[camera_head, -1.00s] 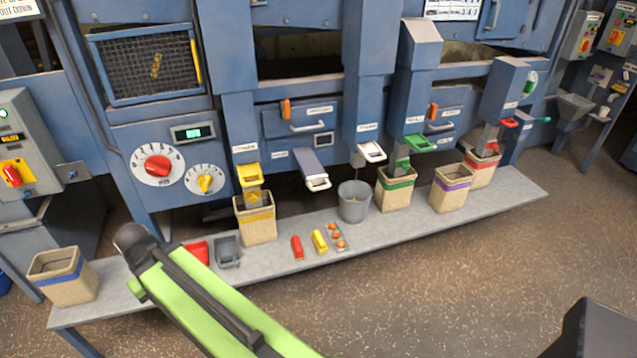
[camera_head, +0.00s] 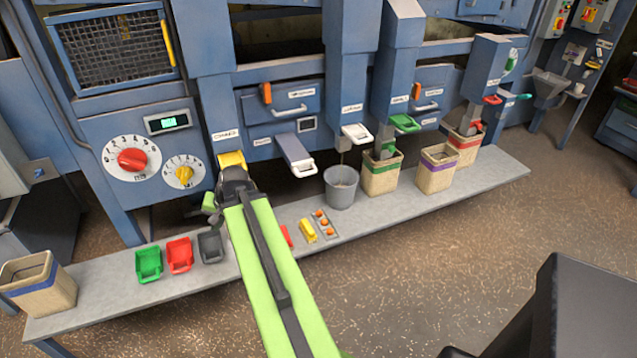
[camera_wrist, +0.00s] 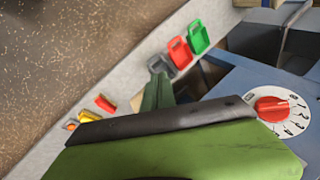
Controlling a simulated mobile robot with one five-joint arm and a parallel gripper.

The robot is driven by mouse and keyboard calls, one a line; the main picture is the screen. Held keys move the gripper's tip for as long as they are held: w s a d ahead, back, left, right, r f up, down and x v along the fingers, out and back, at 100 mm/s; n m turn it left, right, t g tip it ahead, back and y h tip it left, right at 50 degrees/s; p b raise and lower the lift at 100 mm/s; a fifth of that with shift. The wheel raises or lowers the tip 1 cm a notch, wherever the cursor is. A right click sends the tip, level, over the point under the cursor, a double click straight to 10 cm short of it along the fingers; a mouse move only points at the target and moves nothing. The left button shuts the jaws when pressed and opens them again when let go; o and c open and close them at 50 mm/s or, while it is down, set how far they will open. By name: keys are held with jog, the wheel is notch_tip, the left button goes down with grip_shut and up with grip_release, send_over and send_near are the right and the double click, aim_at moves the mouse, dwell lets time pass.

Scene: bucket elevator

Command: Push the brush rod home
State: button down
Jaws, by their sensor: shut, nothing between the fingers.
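No part is clearly marked as the brush rod. A short teal handle (camera_head: 524,97) sticks out at the far right of the machine, and I cannot tell whether it is the rod. My gripper (camera_wrist: 157,92) appears as dark green fingers in the wrist view, shut and empty, in front of the bench. In the head view my arm's dark end covers the area below the yellow spout (camera_head: 231,160), far left of the teal handle.
The bench (camera_head: 420,205) holds a grey bucket (camera_head: 341,190), sacks with green (camera_head: 381,178), purple (camera_head: 436,172) and red bands, and green (camera_head: 148,264), red (camera_head: 180,254) and grey (camera_head: 211,246) scoops. A red dial (camera_head: 132,160) is at left. Open floor lies in front.

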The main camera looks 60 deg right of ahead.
aim_at(296, 144)
jog(key=s+d+r+m+t+h+b, duration=0.15)
jog(key=s+d+m, duration=0.25)
jog(key=s+d, duration=0.5)
jog(key=s+d+m+t+h+b, duration=0.1)
jog(key=s+d+m+h, duration=0.35)
jog(key=d, duration=0.75)
jog(key=s+d+r+m+t+h+b, duration=0.1)
jog(key=s+d+m, duration=0.4)
jog(key=s+d, duration=0.5)
jog(key=w+r+b+x, duration=0.1)
jog(key=b+x, duration=0.1)
jog(key=x, duration=0.5)
jog(key=d+r+b+x, duration=0.1)
jog(key=b+x, duration=0.2)
jog(key=x, duration=0.4)
jog(key=shift+w+r, duration=0.3)
jog(key=shift+w, duration=0.15)
jog(key=shift+d, duration=0.1)
jog(key=w+d, duration=0.4)
jog(key=w, duration=0.2)
jog(key=w+d, duration=0.4)
jog(key=w, duration=0.2)
jog(key=w+d, duration=0.5)
jog(key=w, duration=0.1)
jog(key=shift+w, duration=0.1)
jog(key=shift+d+r, duration=0.1)
jog(key=shift+w, duration=0.1)
